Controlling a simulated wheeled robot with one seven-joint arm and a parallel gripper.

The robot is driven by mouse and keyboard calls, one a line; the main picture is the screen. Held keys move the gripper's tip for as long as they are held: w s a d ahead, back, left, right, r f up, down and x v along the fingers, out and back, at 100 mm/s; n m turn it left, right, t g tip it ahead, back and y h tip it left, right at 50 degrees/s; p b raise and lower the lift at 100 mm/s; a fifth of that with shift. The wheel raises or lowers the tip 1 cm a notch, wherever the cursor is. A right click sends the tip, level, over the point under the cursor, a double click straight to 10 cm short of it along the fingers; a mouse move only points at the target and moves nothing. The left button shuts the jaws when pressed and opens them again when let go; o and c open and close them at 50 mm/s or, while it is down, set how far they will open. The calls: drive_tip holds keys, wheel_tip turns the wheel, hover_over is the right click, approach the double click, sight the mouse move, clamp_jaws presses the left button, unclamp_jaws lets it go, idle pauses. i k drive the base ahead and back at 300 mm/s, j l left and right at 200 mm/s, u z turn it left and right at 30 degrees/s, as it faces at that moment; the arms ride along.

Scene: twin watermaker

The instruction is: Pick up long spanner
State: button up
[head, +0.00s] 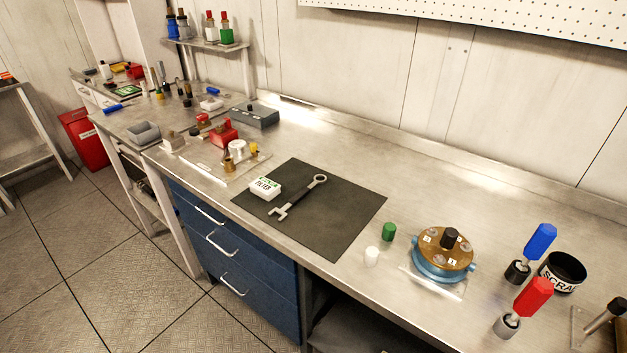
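The long spanner (299,197) lies on a dark mat (345,215) on the metal workbench. It is grey, with a ring end toward the back right and an open jaw end toward the front left. Its shaft is dark in the middle. A white box labelled "FILTER" (265,188) sits on the mat just left of it, apart from the shaft. My gripper is not in view.
A brass-topped blue round device (443,254) stands right of the mat, with small green (389,232) and white (371,256) cylinders between. Blue (540,240) and red (532,297) handled tools and a black scrap cup (562,272) stand further right. Fittings crowd the left.

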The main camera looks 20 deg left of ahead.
sight(293, 201)
drive_tip(key=j+z, duration=0.2)
drive_tip(key=j, duration=0.4)
drive_tip(key=j+z, duration=0.15)
drive_tip(key=j, duration=0.45)
drive_tip(key=j+z, duration=0.2)
drive_tip(key=j, duration=0.4)
drive_tip(key=j+z, duration=0.15)
drive_tip(key=j, duration=0.45)
drive_tip(key=k+j+z, duration=0.2)
drive_tip(key=j, duration=0.4)
drive_tip(key=j+z, duration=0.15)
drive_tip(key=j, duration=0.45)
